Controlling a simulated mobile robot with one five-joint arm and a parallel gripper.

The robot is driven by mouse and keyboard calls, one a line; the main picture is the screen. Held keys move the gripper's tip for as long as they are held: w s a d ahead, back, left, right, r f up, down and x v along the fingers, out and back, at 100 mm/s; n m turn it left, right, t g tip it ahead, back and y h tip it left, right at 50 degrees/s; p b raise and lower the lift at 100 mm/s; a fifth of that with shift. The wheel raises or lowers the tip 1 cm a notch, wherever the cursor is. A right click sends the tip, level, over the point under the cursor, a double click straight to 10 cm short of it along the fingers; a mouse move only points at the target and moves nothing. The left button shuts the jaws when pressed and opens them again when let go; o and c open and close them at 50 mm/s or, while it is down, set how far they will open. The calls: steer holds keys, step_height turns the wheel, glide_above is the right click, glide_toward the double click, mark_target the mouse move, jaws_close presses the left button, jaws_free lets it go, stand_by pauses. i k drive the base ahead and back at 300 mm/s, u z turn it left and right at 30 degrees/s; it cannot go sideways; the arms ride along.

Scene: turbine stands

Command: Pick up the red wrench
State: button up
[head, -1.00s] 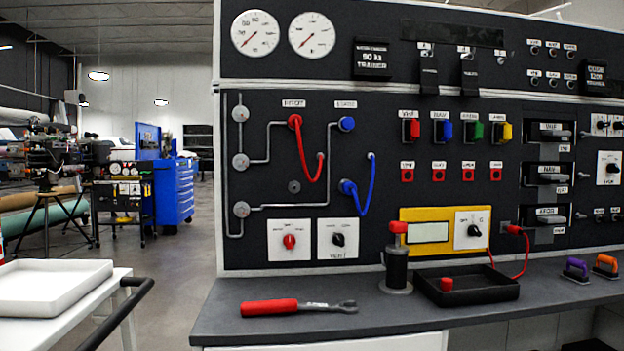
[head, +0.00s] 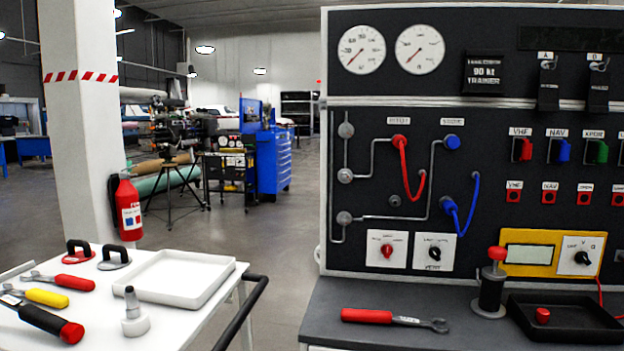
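A wrench with a red handle (head: 394,319) lies flat on the dark grey bench top (head: 330,300), handle to the left and grey open jaw to the right. Another red-handled wrench (head: 60,282) lies on the white cart (head: 170,345) at the left, its grey jaw end toward the left edge. My gripper is not in view, so its state and its distance to either wrench do not show.
The cart also holds a yellow-handled tool (head: 40,297), a black tool with a red end (head: 45,322), a white tray (head: 176,278) and a grey nozzle-like piece (head: 134,316). A black tray (head: 570,335) and red-topped cylinder (head: 490,288) stand right of the bench wrench.

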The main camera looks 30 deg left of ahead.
mark_target(358, 315)
steer(key=u, duration=1.1)
